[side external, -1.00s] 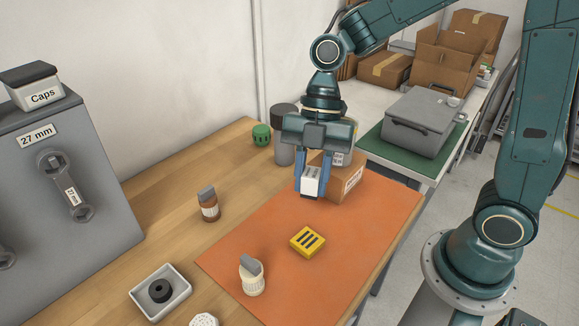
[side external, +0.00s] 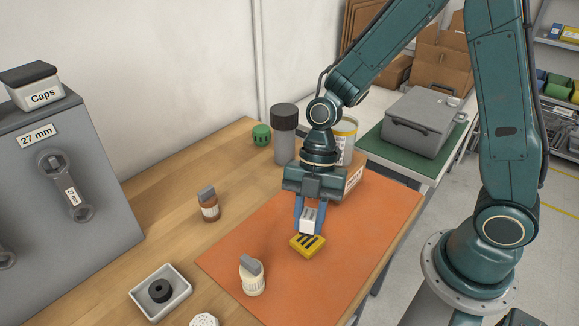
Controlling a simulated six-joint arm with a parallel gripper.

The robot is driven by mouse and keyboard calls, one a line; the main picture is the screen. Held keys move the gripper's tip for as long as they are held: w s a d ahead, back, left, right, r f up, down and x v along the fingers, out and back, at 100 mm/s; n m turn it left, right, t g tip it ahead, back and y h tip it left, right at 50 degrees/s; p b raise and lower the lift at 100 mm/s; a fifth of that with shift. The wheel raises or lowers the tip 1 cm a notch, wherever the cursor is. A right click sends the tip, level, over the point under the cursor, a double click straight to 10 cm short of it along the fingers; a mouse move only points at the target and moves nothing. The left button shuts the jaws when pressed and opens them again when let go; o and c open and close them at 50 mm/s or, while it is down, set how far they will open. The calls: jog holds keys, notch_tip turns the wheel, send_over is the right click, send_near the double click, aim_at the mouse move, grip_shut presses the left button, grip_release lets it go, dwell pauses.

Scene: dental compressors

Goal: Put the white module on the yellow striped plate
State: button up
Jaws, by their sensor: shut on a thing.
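The white module (side external: 308,222) is a small white block with dark marks on top, held between the blue fingers of my gripper (side external: 309,220). My gripper is shut on it and points down. The yellow striped plate (side external: 306,246), yellow with dark stripes, lies on the orange mat (side external: 370,225). The module is at the plate's back edge in the picture and covers part of it. I cannot tell whether the two touch.
A cream knob-like part (side external: 252,278) is at the mat's front left. The mat's right side is clear.

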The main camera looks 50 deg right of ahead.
aim_at(309, 229)
jog(key=shift+f, duration=1.5)
jog(key=shift+f, duration=0.1)
jog(key=o, duration=1)
jog(key=v, duration=1.2)
